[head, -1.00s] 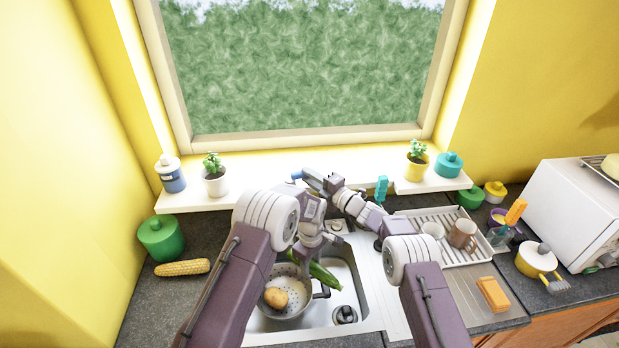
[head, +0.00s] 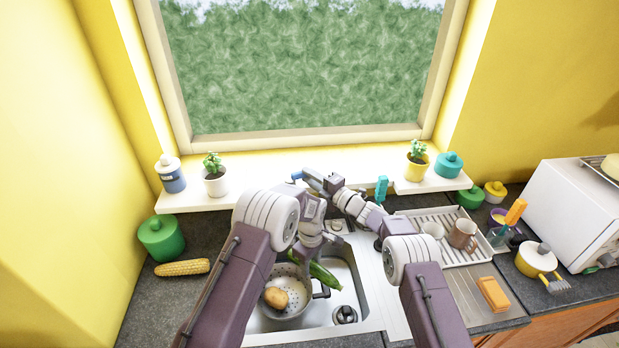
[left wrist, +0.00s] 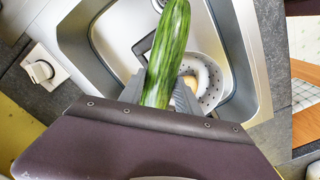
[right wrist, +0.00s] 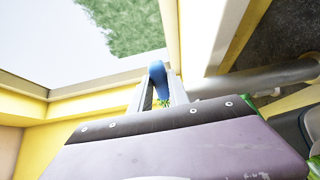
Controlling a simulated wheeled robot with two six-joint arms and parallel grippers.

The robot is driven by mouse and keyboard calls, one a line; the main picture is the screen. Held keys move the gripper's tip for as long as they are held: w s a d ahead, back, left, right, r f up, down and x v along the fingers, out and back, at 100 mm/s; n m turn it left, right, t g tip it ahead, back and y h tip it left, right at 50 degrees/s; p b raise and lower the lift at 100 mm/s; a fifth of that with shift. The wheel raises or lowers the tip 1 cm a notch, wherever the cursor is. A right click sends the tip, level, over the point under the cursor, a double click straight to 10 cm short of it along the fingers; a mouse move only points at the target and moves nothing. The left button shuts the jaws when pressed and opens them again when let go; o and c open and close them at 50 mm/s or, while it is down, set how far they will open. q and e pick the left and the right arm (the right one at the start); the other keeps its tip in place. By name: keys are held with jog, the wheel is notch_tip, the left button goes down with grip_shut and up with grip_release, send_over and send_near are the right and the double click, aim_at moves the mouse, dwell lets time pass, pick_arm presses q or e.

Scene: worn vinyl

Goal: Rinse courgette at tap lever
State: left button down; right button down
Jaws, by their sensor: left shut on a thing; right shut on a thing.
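The green courgette (head: 325,275) is held over the sink (head: 362,305), tilted, beside and partly over the colander. My left gripper (head: 303,256) is shut on one end of it; the left wrist view shows the courgette (left wrist: 174,50) between the fingers (left wrist: 160,100). The blue tap lever (head: 296,175) is up near the window sill. My right gripper (head: 306,179) is shut on it; the lever (right wrist: 158,78) sits between the fingers in the right wrist view. The tap's spout is mostly hidden behind my arms, and I cannot make out any water.
A colander (head: 299,304) with a potato (head: 276,297) stands in the sink. A corn cob (head: 182,267) and green pot (head: 160,238) are left. A dish rack (head: 482,246) with mugs and an orange sponge (head: 493,294) are right. Potted plants line the sill (head: 300,193).

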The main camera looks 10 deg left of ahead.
jog(key=shift+s+f, duration=0.1)
dwell(0.5)
jog(key=shift+s+m+t+h, duration=0.45)
jog(key=shift+m+t+h, duration=0.35)
jog(key=shift+m+t, duration=0.15)
jog(key=shift+d+t+h, duration=0.1)
jog(key=shift+t+h, duration=0.25)
jog(key=shift+h, duration=0.05)
jog(key=c, duration=1.2)
grip_release()
jog(key=shift+c, duration=0.2)
jog(key=v, duration=1.2)
